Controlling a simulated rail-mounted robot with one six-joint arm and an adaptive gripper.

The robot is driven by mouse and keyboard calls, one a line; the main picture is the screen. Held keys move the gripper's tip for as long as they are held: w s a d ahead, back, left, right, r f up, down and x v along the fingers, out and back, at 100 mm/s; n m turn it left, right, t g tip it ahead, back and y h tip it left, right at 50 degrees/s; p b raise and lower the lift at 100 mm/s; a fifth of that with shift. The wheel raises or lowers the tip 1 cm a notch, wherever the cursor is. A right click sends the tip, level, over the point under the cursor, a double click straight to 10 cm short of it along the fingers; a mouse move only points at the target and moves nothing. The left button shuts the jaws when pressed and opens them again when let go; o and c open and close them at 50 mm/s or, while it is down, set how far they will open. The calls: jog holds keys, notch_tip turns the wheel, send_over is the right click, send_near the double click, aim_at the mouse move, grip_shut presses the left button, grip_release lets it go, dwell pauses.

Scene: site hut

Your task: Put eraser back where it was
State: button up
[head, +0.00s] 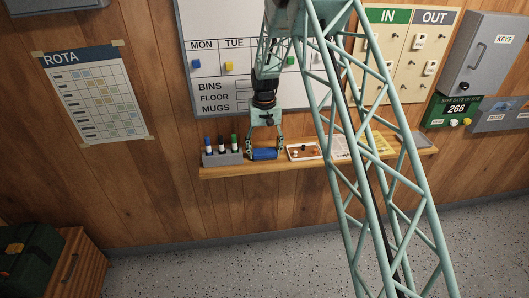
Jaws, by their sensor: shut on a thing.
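The eraser (265,154) is a blue block at the wooden shelf (225,173) under the whiteboard. My gripper (265,149) points down with a finger at each end of the eraser and is shut on it. The eraser is between the grey pen holder (222,159) on its left and a small white-rimmed tray (304,153) on its right. I cannot tell whether it rests on the shelf or hangs just above it.
The pen holder carries upright markers. Papers and other flat items lie farther right on the shelf, partly hidden by my arm. The whiteboard (209,80) with small magnets is behind my gripper. An IN/OUT board (398,100) hangs to the right.

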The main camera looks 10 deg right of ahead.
aim_at(264, 150)
jog(key=o, duration=0.9)
jog(key=shift+f, duration=0.1)
notch_tip(264, 150, up, 12)
dwell(0.5)
dwell(0.6)
